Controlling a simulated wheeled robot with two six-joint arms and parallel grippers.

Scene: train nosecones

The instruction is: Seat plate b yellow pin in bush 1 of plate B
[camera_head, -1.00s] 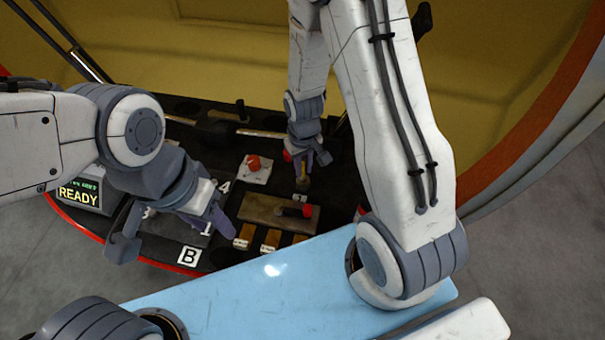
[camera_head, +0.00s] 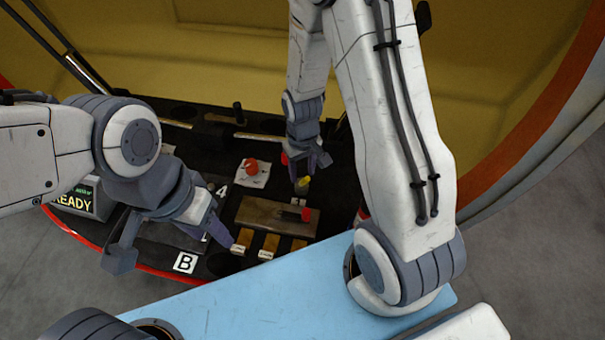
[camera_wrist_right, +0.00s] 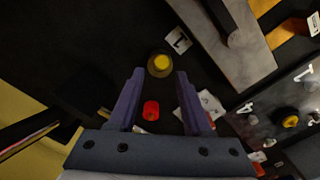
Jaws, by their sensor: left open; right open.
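The yellow pin (camera_head: 303,182) stands upright on the dark deck just below my right gripper (camera_head: 309,164). In the right wrist view the yellow pin (camera_wrist_right: 160,64) shows between and just beyond the open, empty fingertips (camera_wrist_right: 159,74), beside a label "1" (camera_wrist_right: 178,41). Plate B (camera_wrist_right: 262,112) is the grey panel at the right of that view, with labels "4" and "1" and a dark ring with a yellow centre (camera_wrist_right: 290,120). In the head view my left gripper (camera_head: 174,246) is open and empty over the plate B area, near the "B" label (camera_head: 184,262), and hides much of the plate.
A red knob (camera_head: 251,166) sits on a white card. A brown plate (camera_head: 262,212) bears a dark, red-ended handle (camera_head: 293,214). Several tan blocks (camera_head: 269,245) lie in front. Another red piece (camera_wrist_right: 151,110) is close to my right fingers. A "READY" display (camera_head: 78,202) stands left.

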